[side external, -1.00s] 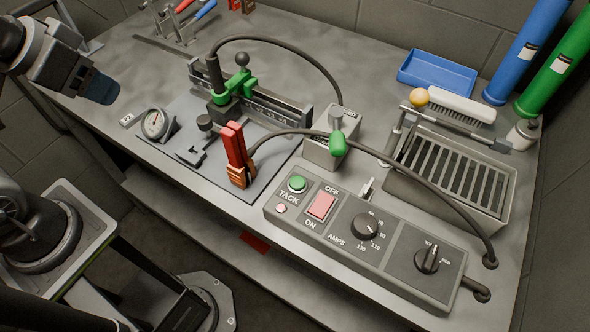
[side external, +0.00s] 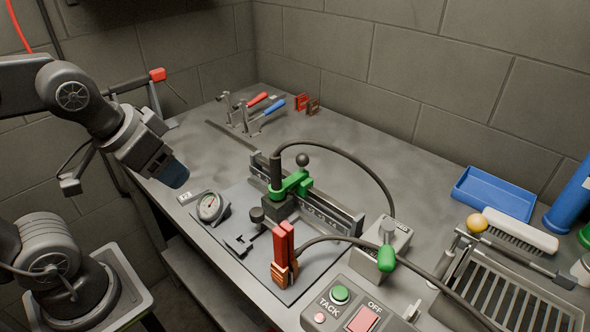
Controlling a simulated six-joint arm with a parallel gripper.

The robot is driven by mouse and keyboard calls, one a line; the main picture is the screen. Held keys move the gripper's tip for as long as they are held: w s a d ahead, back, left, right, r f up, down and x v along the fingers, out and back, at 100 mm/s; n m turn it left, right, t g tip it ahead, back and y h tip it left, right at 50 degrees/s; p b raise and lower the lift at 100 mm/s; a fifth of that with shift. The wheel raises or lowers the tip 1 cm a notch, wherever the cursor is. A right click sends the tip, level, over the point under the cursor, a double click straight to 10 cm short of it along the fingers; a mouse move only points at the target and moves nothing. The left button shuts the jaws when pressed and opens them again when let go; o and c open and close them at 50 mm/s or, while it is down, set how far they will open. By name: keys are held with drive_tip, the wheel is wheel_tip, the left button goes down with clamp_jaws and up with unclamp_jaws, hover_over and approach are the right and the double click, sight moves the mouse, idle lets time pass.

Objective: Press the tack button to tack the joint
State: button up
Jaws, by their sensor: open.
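The green round tack button (side external: 340,293) sits on the grey control box (side external: 345,312) at the bottom of the picture, above the word TACK. A small red lamp (side external: 319,317) is below it and a red rocker switch (side external: 362,319) beside it, partly cut off by the picture's edge. My gripper (side external: 177,175) is open and empty, high at the left over the bench's front edge, well away from the button. Its fingertips show only as a dark blue end. A green-handled fixture (side external: 290,188) stands on a rail; the joint itself cannot be made out.
A red and copper clamp (side external: 285,255) stands between my gripper and the box. A dial gauge (side external: 211,207) lies nearby. A grey block with a green knob (side external: 387,258), cables and a slatted tray (side external: 500,300) are at the right.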

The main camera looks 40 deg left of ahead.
clamp_jaws()
idle(0.3)
idle(1.2)
